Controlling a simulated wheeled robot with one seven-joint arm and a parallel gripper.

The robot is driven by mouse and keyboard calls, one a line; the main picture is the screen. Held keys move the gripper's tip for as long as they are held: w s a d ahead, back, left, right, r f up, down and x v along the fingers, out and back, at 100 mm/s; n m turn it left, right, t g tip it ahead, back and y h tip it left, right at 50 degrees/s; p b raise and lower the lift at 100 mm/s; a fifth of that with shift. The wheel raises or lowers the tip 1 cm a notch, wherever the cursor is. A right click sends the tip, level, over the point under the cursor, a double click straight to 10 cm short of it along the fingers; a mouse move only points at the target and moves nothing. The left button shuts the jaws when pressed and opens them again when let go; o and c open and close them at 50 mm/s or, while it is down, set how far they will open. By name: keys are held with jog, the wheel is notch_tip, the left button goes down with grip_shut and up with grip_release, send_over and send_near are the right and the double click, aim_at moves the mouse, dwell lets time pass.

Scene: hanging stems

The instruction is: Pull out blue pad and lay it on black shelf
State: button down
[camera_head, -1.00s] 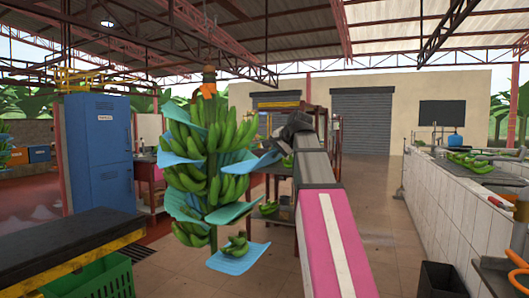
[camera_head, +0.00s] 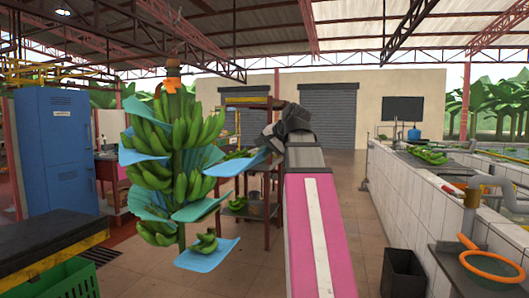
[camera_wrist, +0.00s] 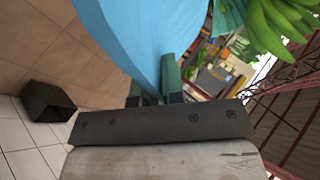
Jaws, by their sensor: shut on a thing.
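A stem of green bananas (camera_head: 180,130) hangs left of centre in the head view, with several blue pads among its hands. One blue pad (camera_head: 237,164) sticks out from the stem's right side, and my gripper (camera_head: 267,152) is shut on its outer right edge. In the wrist view the fingers (camera_wrist: 155,90) meet this pad (camera_wrist: 125,30), which spreads away from them. The pad's inner end is close to the bananas; I cannot tell whether it still touches them. A black shelf-like surface (camera_head: 45,232) with a yellow edge lies at the lower left.
A green crate (camera_head: 55,283) sits under the black surface. A blue cabinet (camera_head: 57,150) stands behind it. A metal rack (camera_head: 245,190) is behind the stem. A white tiled counter (camera_head: 410,190) runs along the right, with a black bin (camera_head: 403,272) before it. Open floor lies between.

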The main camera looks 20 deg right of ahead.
jog(key=shift+r, duration=0.45)
jog(key=s+d, duration=1)
jog(key=d, duration=0.3)
jog(key=shift+d, duration=0.4)
dwell(0.5)
dwell(0.4)
